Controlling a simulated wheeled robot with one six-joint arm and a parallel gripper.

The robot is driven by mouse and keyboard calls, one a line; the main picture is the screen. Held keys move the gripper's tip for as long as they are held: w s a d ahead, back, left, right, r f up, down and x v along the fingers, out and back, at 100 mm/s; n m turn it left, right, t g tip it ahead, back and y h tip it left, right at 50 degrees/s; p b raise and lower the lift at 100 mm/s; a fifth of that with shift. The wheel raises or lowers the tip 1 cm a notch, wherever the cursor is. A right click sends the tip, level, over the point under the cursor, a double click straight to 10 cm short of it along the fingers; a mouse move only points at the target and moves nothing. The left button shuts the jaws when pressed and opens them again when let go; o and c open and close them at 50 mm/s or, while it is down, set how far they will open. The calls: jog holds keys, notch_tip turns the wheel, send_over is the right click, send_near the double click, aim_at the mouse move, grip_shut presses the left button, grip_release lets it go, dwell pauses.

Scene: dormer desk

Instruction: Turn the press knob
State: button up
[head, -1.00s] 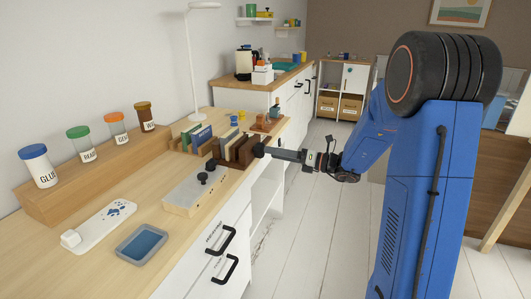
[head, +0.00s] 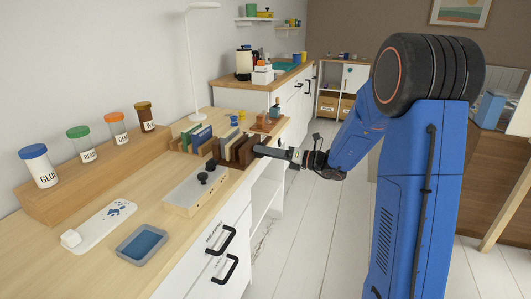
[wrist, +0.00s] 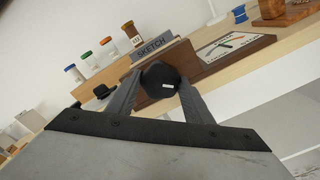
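The press is a dark brown wooden piece (head: 228,165) at the desk's front edge. In the wrist view a sign reading SKETCH (wrist: 153,47) stands over it. Its black round press knob (wrist: 160,80), with a small white mark, sits between my two grey fingers. My gripper (wrist: 160,85) has a finger along each side of the knob, with no clear gap, so it looks shut on it. In the head view my gripper (head: 262,151) reaches the press from the right, and its fingers hide the knob.
A pale box with black knobs (head: 195,190) stands near the press. Upright books (head: 200,137) stand behind. Labelled jars (head: 80,145) line a wooden step at the left. A blue tray (head: 142,244) lies in front. The floor (head: 305,230) at right is clear.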

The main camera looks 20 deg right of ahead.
jog(key=shift+n, duration=0.4)
jog(key=m, duration=2.3)
jog(key=shift+f+m, duration=0.1)
jog(key=shift+m, duration=0.2)
dwell(2.1)
dwell(0.6)
jog(key=o, duration=1)
